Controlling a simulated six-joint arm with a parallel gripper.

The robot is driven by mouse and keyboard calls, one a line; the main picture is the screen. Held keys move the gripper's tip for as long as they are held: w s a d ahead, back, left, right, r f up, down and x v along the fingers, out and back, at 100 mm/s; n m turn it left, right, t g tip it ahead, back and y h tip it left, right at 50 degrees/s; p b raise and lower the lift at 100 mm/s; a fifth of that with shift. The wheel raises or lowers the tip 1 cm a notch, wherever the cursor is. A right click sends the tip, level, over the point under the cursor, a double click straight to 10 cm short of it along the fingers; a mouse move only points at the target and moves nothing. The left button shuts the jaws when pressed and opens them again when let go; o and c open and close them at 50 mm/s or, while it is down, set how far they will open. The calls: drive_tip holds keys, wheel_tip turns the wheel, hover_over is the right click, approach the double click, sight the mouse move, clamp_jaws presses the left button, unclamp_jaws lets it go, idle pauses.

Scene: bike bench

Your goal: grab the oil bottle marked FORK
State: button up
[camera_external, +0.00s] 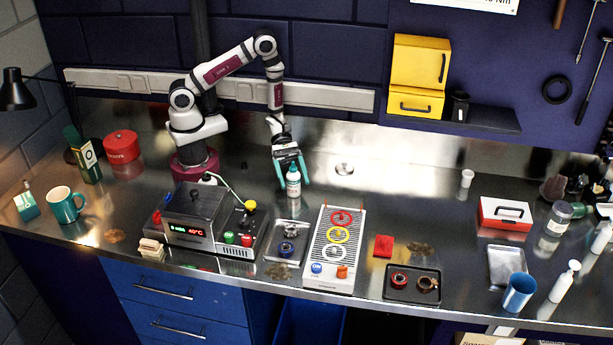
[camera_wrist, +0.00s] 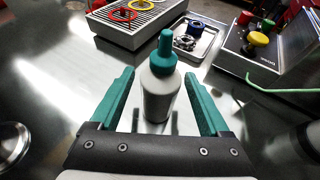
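A small grey-white bottle (camera_wrist: 160,95) with a teal nozzle cap stands upright on the steel bench. It also shows in the external view (camera_external: 293,184), where a label on its front is too small to read. My gripper (camera_wrist: 160,88) has teal fingers, one on each side of the bottle. The fingers are open, with a visible gap between each finger and the bottle. In the external view my gripper (camera_external: 291,172) is low over the bench at the bottle. I cannot read the word FORK on any bottle.
A control box (camera_external: 208,215) with coloured buttons stands left of the bottle. A small tray (camera_external: 276,252) and a grey panel with coloured rings (camera_external: 321,268) are in front. White bottles (camera_external: 562,284) stand at the far right.

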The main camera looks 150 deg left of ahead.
clamp_jaws()
